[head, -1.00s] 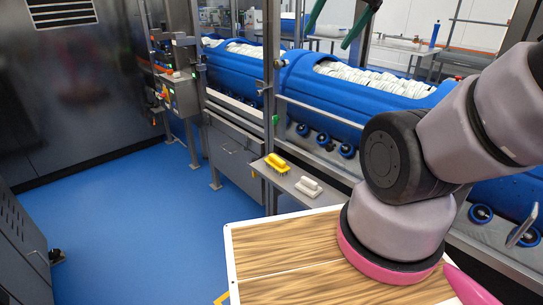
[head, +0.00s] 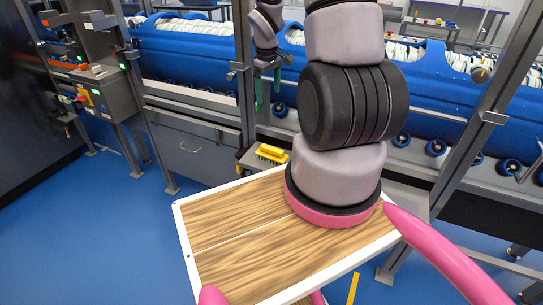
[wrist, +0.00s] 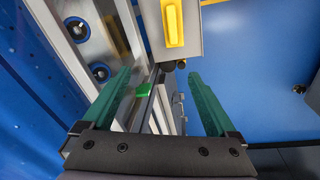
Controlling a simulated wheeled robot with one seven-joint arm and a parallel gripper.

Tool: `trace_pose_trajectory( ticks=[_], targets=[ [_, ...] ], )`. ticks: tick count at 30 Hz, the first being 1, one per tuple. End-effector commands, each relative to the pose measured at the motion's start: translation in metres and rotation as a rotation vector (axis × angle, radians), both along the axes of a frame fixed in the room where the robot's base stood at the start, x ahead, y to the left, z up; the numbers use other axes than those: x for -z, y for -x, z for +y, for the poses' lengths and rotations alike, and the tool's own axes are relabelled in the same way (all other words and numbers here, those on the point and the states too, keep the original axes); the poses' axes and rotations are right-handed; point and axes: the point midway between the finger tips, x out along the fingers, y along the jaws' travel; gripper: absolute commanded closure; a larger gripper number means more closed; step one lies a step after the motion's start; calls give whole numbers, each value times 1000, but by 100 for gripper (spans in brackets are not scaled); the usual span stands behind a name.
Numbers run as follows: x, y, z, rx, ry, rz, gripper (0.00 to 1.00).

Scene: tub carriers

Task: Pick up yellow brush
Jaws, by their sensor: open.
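The yellow brush (head: 271,153) lies on a narrow grey shelf (head: 247,160) beyond my wooden-topped base in the head view. In the wrist view the yellow brush (wrist: 173,24) is at the top middle, near the end of the shelf (wrist: 202,40). My gripper (head: 267,90) has two green fingers and hangs above and behind the brush in the head view. In the wrist view my gripper (wrist: 160,74) is open and empty, with its fingers wide apart. The brush lies beyond the fingertips, apart from them. My arm hides the shelf to the right of the brush.
A steel post (head: 243,70) stands just left of my gripper. Blue tub carriers (head: 190,50) with white contents line the back. A grey cabinet (head: 190,148) is left of the shelf. Blue floor (head: 90,230) is clear at the left.

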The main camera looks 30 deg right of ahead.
Motion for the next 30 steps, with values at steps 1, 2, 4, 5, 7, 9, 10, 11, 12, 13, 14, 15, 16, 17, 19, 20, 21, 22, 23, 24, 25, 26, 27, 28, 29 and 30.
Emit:
trace_pose_trajectory(
  ticks=[1, 2, 4, 5, 7, 9, 10, 11, 12, 13, 14, 15, 16, 17, 19, 20, 21, 22, 23, 24, 25, 26, 27, 28, 29, 30],
  targets=[
    [32, 2, -3, -37, -8, 38, 7],
    [47, 2, -4, -63, -11, 52, 7],
    [79, 5, -6, -115, -24, 81, 7],
    [92, 6, -6, -136, -29, 90, 7],
    [116, 10, -7, -175, -41, 110, 7],
    [135, 14, -6, -204, -54, 124, 7],
    [141, 16, -6, -214, -57, 127, 7],
    [146, 17, -6, -223, -61, 131, 7],
    [151, 18, -5, -233, -63, 134, 7],
    [156, 18, -5, -238, -66, 137, 7],
    [160, 19, -5, -242, -67, 139, 7],
    [166, 19, -4, -245, -68, 140, 7],
    [171, 20, -4, -245, -69, 141, 7],
    [176, 20, -4, -246, -70, 142, 7],
    [188, 20, -4, -246, -69, 142, 7],
    [192, 20, -4, -246, -68, 141, 7],
    [198, 19, -4, -246, -68, 140, 7],
    [202, 19, -4, -245, -68, 140, 7],
    [205, 19, -4, -244, -68, 140, 7],
    [209, 19, -5, -243, -68, 141, 7],
    [211, 19, -5, -243, -68, 139, 7],
    [212, 19, -5, -243, -68, 139, 7],
    [214, 19, -5, -243, -67, 138, 7],
    [217, 18, -5, -243, -67, 138, 7],
    [220, 18, -5, -243, -68, 139, 7],
    [225, 18, -5, -243, -67, 140, 7]
  ],
)
